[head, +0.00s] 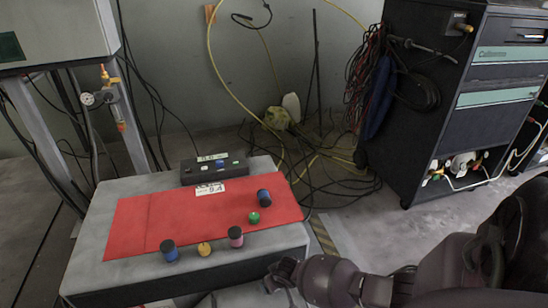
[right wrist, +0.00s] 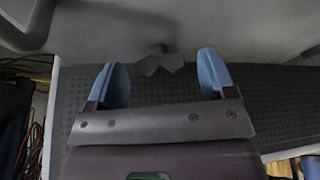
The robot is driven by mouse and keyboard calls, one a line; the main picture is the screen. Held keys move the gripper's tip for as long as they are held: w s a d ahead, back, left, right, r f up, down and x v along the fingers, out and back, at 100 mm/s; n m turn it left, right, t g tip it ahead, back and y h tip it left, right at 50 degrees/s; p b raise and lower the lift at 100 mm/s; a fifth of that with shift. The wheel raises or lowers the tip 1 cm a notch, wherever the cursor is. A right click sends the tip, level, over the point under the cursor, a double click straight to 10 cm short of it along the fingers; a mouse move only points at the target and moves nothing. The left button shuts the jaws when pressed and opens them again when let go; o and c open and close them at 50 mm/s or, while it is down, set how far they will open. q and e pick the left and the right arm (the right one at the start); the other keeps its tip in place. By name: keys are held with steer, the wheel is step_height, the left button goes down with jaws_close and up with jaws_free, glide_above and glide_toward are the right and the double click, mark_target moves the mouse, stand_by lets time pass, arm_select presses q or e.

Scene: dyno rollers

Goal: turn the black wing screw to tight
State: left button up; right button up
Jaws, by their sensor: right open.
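The black wing screw (right wrist: 153,65) shows in the right wrist view as a dark, two-lobed shape with a short stem behind it. My right gripper (right wrist: 161,60) is open, with one blue finger on each side of the wing screw. There are clear gaps between the fingers and the wings, and I see no contact. In the head view my right arm comes in from the right, low by the front right corner of the bench. Its fingers and the wing screw cannot be made out there. My left gripper is not in view.
A grey bench (head: 85,240) carries a red mat (head: 130,228) with several small coloured knobs and cylinders. A black control box (head: 213,168) stands at its back. A dark tool cabinet (head: 440,110) stands at right. Cables (head: 335,180) lie on the floor behind.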

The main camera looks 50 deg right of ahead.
steer(key=shift+r, duration=0.1)
steer(key=c, duration=0.9)
steer(key=shift+w+a+r+m+p, duration=0.1)
steer(key=shift+w+r+m+p, duration=0.1)
steer(key=shift+m+p, duration=0.2)
steer(key=shift+c, duration=0.2)
steer(key=shift+m+h, duration=0.3)
steer(key=shift+m+p, duration=0.4)
steer(key=shift+p, duration=0.05)
steer(key=shift+f+m+h, duration=0.1)
steer(key=shift+m+h, duration=0.2)
steer(key=shift+m, duration=0.3)
steer(key=shift+s+f, duration=0.1)
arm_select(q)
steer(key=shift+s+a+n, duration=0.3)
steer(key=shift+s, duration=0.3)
